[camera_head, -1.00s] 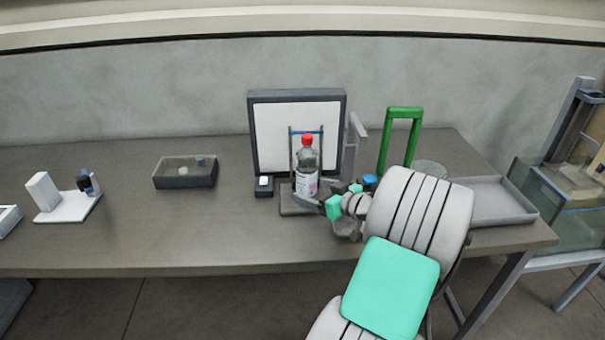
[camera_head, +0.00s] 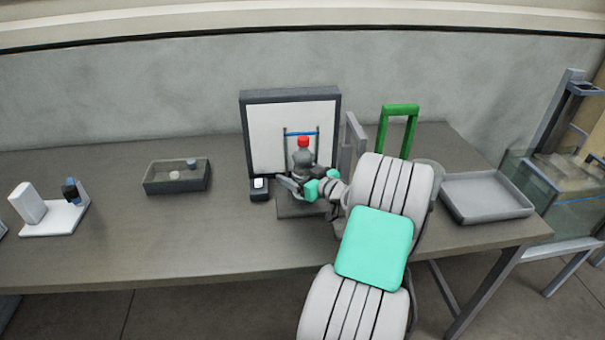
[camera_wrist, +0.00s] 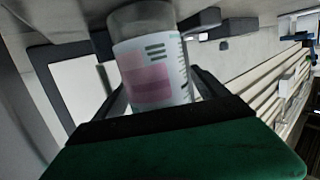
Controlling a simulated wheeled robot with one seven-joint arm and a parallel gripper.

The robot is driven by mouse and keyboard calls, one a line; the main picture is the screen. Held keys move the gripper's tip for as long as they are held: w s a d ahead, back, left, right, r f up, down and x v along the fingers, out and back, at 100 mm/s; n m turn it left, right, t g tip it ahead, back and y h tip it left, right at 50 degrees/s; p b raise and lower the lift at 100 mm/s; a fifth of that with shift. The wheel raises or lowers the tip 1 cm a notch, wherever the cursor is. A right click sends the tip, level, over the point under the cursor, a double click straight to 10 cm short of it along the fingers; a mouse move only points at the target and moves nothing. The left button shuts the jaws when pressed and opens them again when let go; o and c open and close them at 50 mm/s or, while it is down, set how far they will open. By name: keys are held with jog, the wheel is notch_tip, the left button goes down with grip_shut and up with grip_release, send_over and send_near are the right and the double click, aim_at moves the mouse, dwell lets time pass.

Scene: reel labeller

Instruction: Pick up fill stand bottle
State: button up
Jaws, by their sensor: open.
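The fill stand bottle (camera_head: 303,157) is clear with a red cap and stands upright on the fill stand (camera_head: 300,207), in front of a white panel. In the wrist view the bottle (camera_wrist: 150,60) shows its white and pink label, and its body lies between the two fingers of my gripper (camera_wrist: 158,88). In the head view my gripper (camera_head: 296,187) is at the bottle's lower half and hides its label. The fingers are open, one on each side of the bottle. I cannot tell whether either finger touches it.
The dark-framed white panel (camera_head: 265,135) stands behind the bottle. A green frame (camera_head: 400,110) and a grey tray (camera_head: 487,197) are to the right. A small dark box (camera_head: 177,178) and a white stand (camera_head: 55,219) are to the left.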

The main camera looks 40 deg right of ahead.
grip_shut()
dwell(0.9)
